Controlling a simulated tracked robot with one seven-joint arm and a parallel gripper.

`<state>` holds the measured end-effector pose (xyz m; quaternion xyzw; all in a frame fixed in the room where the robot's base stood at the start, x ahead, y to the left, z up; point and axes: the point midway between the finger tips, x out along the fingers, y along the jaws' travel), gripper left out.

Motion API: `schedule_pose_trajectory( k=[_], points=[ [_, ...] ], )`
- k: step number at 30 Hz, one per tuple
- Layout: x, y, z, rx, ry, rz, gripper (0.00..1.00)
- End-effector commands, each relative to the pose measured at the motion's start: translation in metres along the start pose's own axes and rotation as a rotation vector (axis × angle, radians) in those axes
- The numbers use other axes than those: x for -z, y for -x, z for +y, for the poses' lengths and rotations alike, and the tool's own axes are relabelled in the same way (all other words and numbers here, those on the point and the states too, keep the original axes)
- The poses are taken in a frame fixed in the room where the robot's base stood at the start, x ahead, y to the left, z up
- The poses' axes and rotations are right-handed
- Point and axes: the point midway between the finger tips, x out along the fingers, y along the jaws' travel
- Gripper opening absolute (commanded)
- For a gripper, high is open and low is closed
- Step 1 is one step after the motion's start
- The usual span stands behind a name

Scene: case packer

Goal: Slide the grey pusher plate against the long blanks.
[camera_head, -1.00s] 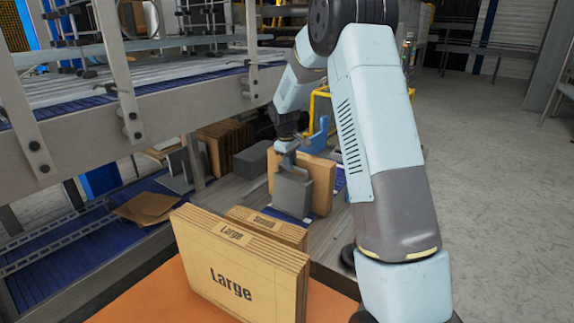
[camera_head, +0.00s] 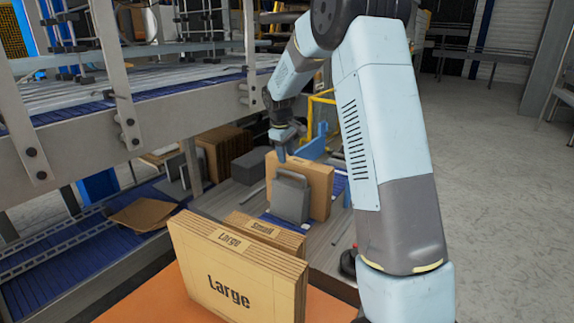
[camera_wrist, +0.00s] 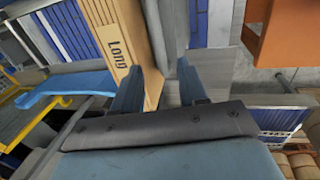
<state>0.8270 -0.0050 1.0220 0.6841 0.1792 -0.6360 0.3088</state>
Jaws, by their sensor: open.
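The grey pusher plate (camera_head: 290,200) stands upright, its handle at the top, in front of the long blanks (camera_head: 319,184). In the wrist view the long blanks (camera_wrist: 120,45), marked "Long", stand close beside the grey plate (camera_wrist: 170,28). The two look close or touching, but I cannot tell for sure whether a thin gap remains. My gripper (camera_head: 282,156) is open and empty, just above the plate's handle and clear of it. In the wrist view its two blue fingers (camera_wrist: 159,68) are spread apart.
Large blanks (camera_head: 235,275) and small blanks (camera_head: 265,229) stand on an orange surface (camera_head: 140,296) in front. A conveyor frame (camera_head: 150,112) runs on the left. A blue part (camera_head: 312,146) and a yellow frame rise behind the long blanks. Floor is open at right.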

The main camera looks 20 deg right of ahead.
Motion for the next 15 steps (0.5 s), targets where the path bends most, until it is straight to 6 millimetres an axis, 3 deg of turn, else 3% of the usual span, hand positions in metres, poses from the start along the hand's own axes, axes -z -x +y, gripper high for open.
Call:
schedule_pose_trajectory(
  k=[6,15],
  points=[
    [0.0,0.042,0.0,-0.002,0.0,0.002,0.42],
    [0.0,0.067,0.0,-0.001,0.001,0.001,0.42]
  ],
)
